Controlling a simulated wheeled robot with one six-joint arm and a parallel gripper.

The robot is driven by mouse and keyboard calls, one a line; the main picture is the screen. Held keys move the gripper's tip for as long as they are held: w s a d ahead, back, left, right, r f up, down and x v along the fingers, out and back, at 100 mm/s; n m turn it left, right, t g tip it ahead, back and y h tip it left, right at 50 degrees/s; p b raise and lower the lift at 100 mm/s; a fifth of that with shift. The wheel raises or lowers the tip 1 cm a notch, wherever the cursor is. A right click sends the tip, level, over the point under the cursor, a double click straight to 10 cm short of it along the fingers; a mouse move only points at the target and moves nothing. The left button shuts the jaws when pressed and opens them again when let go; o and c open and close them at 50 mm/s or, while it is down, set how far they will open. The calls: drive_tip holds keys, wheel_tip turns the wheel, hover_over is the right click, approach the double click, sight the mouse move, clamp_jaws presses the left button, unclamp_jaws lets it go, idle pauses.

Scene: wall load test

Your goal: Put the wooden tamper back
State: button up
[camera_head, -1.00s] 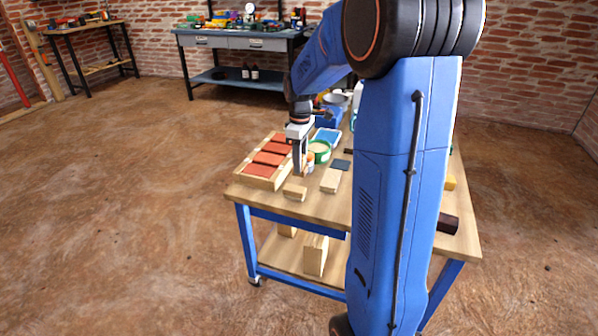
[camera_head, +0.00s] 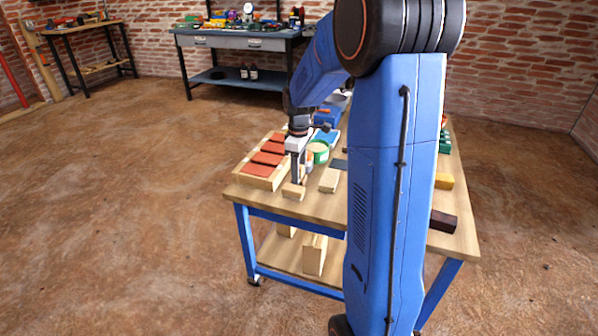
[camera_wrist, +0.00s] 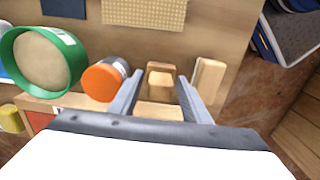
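The wooden tamper (camera_wrist: 160,82), a small pale wooden piece, shows between the two fingers in the wrist view, its near end spanning most of the gap. My gripper (camera_head: 297,180) points down over the front left of the workbench and appears shut on it. In the head view the fingers mostly hide the tamper. A separate small wooden block (camera_head: 292,193) lies on the bench just in front of the fingertips. It also shows to the right of the right finger in the wrist view (camera_wrist: 208,80). I cannot tell whether the tamper touches the bench.
A wooden tray of red bricks (camera_head: 251,181) lies left of my gripper. An orange-lidded jar (camera_wrist: 102,82) and a green round container (camera_head: 318,150) stand close behind. A pale block (camera_head: 329,180) lies to the right. The bench's front edge is near.

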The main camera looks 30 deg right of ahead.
wheel_tip(320, 180, up, 11)
drive_tip(key=shift+r, duration=0.15)
drive_tip(key=s+a+r+m+t, duration=0.1)
drive_tip(key=s+a+r+m, duration=0.1)
drive_tip(key=s+a, duration=0.45)
drive_tip(key=s+a+r+m+t, duration=0.1)
drive_tip(key=s+a+r+m, duration=0.2)
drive_tip(key=s, duration=0.6)
drive_tip(key=s+a+f+m+t, duration=0.1)
drive_tip(key=s+a+f, duration=0.1)
drive_tip(key=s, duration=0.5)
drive_tip(key=s+a+f+m+t, duration=0.1)
drive_tip(key=s+a+f, duration=0.2)
drive_tip(key=s, duration=0.4)
drive_tip(key=shift+s+a+f+m+t, duration=0.2)
drive_tip(key=shift+s+a+m+t, duration=0.15)
drive_tip(key=shift+a, duration=0.3)
